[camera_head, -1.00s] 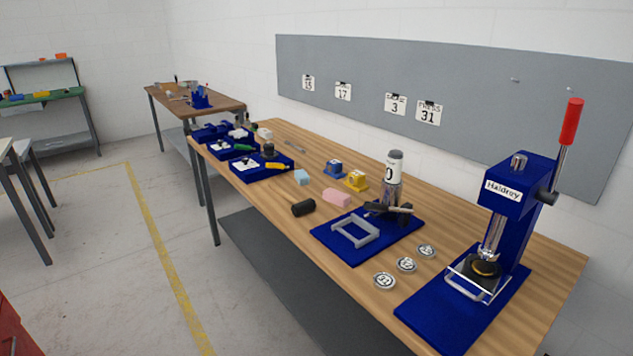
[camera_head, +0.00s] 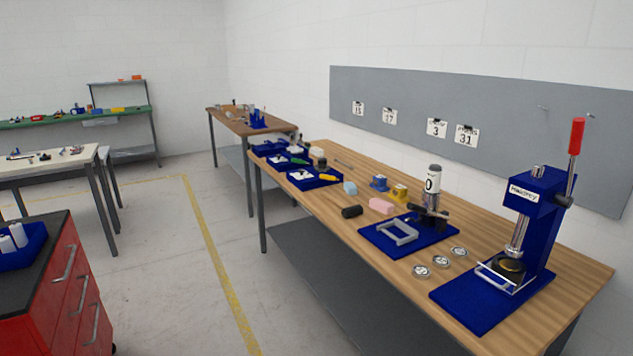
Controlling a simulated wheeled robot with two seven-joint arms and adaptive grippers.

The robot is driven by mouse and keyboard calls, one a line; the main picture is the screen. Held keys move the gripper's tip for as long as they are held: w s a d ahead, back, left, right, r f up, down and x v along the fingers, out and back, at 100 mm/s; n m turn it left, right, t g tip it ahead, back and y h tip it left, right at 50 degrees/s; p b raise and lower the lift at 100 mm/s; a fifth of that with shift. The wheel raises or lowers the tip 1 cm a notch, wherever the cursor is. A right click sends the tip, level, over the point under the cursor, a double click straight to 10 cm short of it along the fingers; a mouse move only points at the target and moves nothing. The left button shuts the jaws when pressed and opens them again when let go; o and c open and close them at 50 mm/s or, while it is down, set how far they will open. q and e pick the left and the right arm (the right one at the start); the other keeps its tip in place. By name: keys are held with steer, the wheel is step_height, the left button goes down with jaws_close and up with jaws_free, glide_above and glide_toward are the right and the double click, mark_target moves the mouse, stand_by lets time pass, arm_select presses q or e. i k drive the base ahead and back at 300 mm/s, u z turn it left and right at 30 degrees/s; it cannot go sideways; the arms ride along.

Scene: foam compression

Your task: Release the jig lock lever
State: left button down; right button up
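A grey frame-shaped jig (camera_head: 398,232) lies on a blue mat (camera_head: 377,245) on the wooden bench. Behind it on the same mat stands a dark device (camera_head: 428,214) under a white-labelled cylinder (camera_head: 432,181). I cannot make out which part is the lock lever. A blue press (camera_head: 535,220) marked "Haldrey", with a red-handled lever (camera_head: 576,137) pointing up, stands at the right end of the bench. Neither of my grippers shows.
Several round weights (camera_head: 441,261) lie between mat and press. Pink foam (camera_head: 381,206), a black cylinder (camera_head: 351,212) and blue trays (camera_head: 313,180) lie farther along the wooden bench (camera_head: 416,284). A red drawer cabinet (camera_head: 72,285) stands at left. The floor between is clear.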

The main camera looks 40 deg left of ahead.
mark_target(322, 176)
steer(key=u, duration=0.6)
steer(key=i, duration=0.6)
steer(key=u, duration=1.2)
steer(key=i, duration=1.6)
steer(key=z, duration=1.2)
steer(key=i, duration=0.65)
steer(key=z, duration=0.7)
